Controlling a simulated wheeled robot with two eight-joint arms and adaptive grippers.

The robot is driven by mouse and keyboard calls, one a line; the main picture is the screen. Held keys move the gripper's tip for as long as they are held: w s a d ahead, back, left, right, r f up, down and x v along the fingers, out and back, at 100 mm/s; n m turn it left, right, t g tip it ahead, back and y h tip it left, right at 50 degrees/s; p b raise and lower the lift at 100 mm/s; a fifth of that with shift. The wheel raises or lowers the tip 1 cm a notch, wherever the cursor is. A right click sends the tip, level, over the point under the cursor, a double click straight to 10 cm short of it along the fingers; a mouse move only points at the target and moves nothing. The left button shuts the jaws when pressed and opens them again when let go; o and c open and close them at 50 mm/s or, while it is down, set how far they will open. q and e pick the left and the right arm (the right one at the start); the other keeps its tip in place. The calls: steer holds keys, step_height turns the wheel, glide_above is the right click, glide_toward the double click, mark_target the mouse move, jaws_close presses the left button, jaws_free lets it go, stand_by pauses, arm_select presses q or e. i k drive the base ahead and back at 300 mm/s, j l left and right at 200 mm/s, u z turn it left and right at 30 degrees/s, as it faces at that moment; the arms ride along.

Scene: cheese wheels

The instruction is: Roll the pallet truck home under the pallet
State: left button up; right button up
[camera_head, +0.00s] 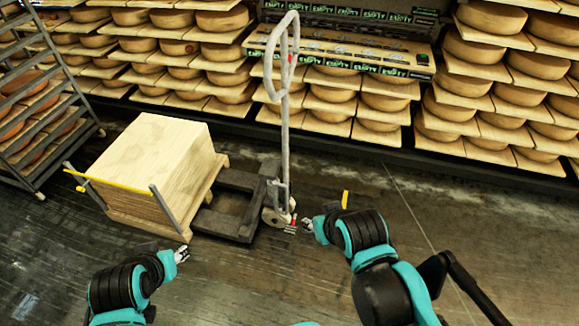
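The pallet truck (265,192) stands mid-floor with its dark forks pointing left toward the wooden pallet (207,186). The fork tips meet the pallet's right side; how far they reach under it is hidden. The truck's grey handle (284,110) stands upright with a loop at the top. A large pale wooden block or crate (155,145) sits on the pallet. My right gripper (306,226) is low beside the truck's wheel end, close to a small red part; contact is unclear. My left gripper (182,254) is in front of the pallet, apart from it. Both sets of fingers are too small to read.
A yellow bar (110,182) on grey posts runs along the pallet's left front. A rack (45,95) stands at the left. Shelves of cheese wheels (480,90) line the back.

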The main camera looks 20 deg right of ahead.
mark_target(277, 207)
steer(key=i+j+z, duration=0.6)
steer(key=j, duration=0.25)
steer(key=i+j+z, duration=0.2)
steer(key=j, duration=0.15)
steer(key=i+j+z, duration=0.2)
steer(key=j, duration=0.15)
steer(key=k, duration=0.4)
steer(key=j+z, duration=0.05)
steer(key=j, duration=0.05)
